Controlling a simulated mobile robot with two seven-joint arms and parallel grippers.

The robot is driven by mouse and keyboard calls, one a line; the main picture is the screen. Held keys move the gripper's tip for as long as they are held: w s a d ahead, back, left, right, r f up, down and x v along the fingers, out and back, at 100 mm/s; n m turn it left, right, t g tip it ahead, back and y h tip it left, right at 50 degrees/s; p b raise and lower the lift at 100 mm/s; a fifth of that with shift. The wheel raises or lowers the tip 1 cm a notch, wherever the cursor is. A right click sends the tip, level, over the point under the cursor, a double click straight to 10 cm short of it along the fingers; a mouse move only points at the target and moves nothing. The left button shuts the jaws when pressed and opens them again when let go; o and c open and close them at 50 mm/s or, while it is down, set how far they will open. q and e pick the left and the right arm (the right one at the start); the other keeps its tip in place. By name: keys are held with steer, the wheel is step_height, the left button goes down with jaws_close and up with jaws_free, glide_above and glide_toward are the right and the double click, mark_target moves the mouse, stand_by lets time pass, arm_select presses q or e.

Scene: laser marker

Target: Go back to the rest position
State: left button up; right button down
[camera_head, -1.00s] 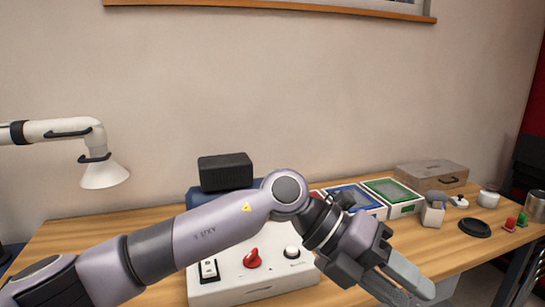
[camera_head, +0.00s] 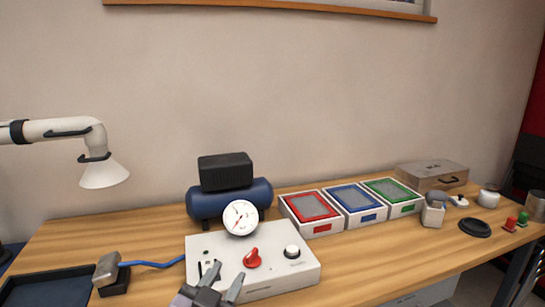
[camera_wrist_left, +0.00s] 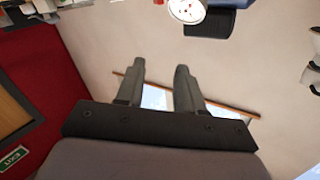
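My left gripper (camera_head: 222,284) shows at the bottom of the head view, in front of the white control box (camera_head: 302,268). Its two grey fingers are spread apart with nothing between them. In the left wrist view the open fingers (camera_wrist_left: 160,88) stand against the wall and window, and the picture is upside down. The control box carries a red knob (camera_head: 252,258), a white round button (camera_head: 292,251) and a black switch partly behind a finger. My right gripper is in neither view.
Behind the box are a gauge (camera_head: 241,217) and a blue tank (camera_head: 262,192). Red (camera_head: 311,207), blue (camera_head: 354,198) and green (camera_head: 392,190) trays stand to the right. A dark tray (camera_head: 48,290) and a grey-headed tool (camera_head: 107,268) with blue cable lie at left. Table front right of the box is clear.

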arm_select(q)
steer(key=s+a+f+n+g+y, duration=0.2)
steer(key=s+a+f+g, duration=0.1)
steer(key=s+a+f, duration=0.25)
steer(key=s+a+f+n+g+y, duration=0.1)
steer(key=s+a+f+g+y, duration=0.2)
steer(key=f, duration=0.4)
steer(key=s+a+f+n+g, duration=0.1)
steer(key=s+a+f+g, duration=0.25)
steer(key=s, duration=0.55)
steer(key=s+a+f+g, duration=0.3)
steer(key=s+f+g, duration=0.1)
steer(key=s, duration=0.5)
steer(key=w+d+f+t+h+b, duration=0.1)
steer(key=w+d+f+t+h, duration=0.1)
steer(key=w+f+t, duration=0.5)
steer(key=shift+d+f+h, duration=0.3)
steer(key=shift+d+f, duration=0.2)
steer(key=shift+f, duration=0.9)
